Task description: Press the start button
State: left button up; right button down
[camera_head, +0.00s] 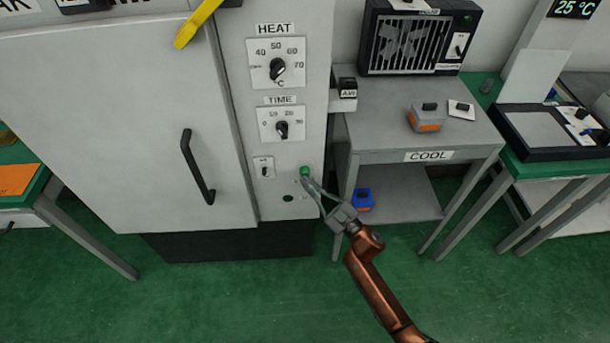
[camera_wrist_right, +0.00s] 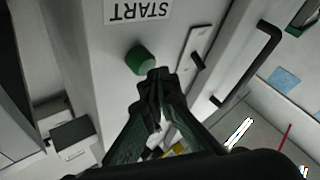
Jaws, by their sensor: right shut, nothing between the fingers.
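The green start button (camera_head: 305,171) is on the lower part of the white oven's control panel, below the TIME dial. My right gripper (camera_head: 307,181) is shut and empty, with its fingertips right at the button. In the right wrist view the green button (camera_wrist_right: 140,60) stands out from the panel below an upside-down START label (camera_wrist_right: 138,10). The shut fingertips (camera_wrist_right: 157,76) are beside the button's lower right edge there; I cannot tell whether they touch it. My left gripper is not in view.
The oven door (camera_head: 120,120) with its black handle (camera_head: 197,167) is left of the panel. The HEAT dial (camera_head: 277,69), TIME dial (camera_head: 282,129) and a small switch (camera_head: 265,170) are nearby. A grey COOL table (camera_head: 385,140) stands close on the right.

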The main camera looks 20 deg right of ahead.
jog(key=shift+w+d, duration=0.15)
jog(key=shift+w, duration=0.4)
dwell(0.6)
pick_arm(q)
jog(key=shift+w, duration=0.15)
pick_arm(e)
jog(key=shift+s, duration=0.15)
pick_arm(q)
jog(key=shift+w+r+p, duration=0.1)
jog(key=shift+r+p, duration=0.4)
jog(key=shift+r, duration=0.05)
pick_arm(e)
jog(key=shift+s+a, duration=0.25)
jog(key=shift+s, duration=0.6)
